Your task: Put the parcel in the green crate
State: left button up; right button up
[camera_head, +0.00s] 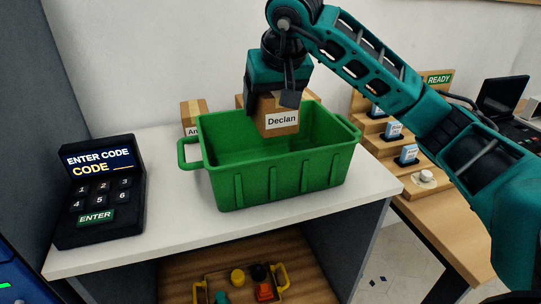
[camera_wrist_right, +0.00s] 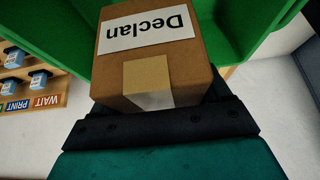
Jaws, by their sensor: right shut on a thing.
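A brown cardboard parcel (camera_head: 279,116) with a white label reading "Declan" is held by my right gripper (camera_head: 276,98). The gripper is shut on it. The green crate (camera_head: 283,181) stands on the white counter. In the head view the parcel hangs over the back part of the crate's opening, its lower end at about rim height; its exact depth I cannot tell. In the right wrist view the parcel (camera_wrist_right: 152,53) fills the middle, in front of the dark jaw (camera_wrist_right: 160,122), with the green crate wall (camera_wrist_right: 235,22) behind it. My left gripper is not in view.
A keypad terminal (camera_head: 98,190) reading "ENTER CODE" stands left of the crate. Another box (camera_head: 193,113) labelled "An…" and a further box (camera_head: 240,101) stand behind it. A wooden stepped rack (camera_head: 385,130) is at right. A tray (camera_head: 243,285) of small items sits on the lower shelf.

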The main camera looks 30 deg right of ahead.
notch_tip(320, 180, down, 7)
jog(key=shift+f+b, duration=0.2)
jog(key=shift+b, duration=0.4)
jog(key=shift+f+b, duration=0.35)
jog(key=shift+f, duration=1.4)
jog(key=shift+f, duration=0.2)
jog(key=o, duration=1.2)
jog(key=shift+c, duration=0.2)
jog(key=shift+r, duration=0.1)
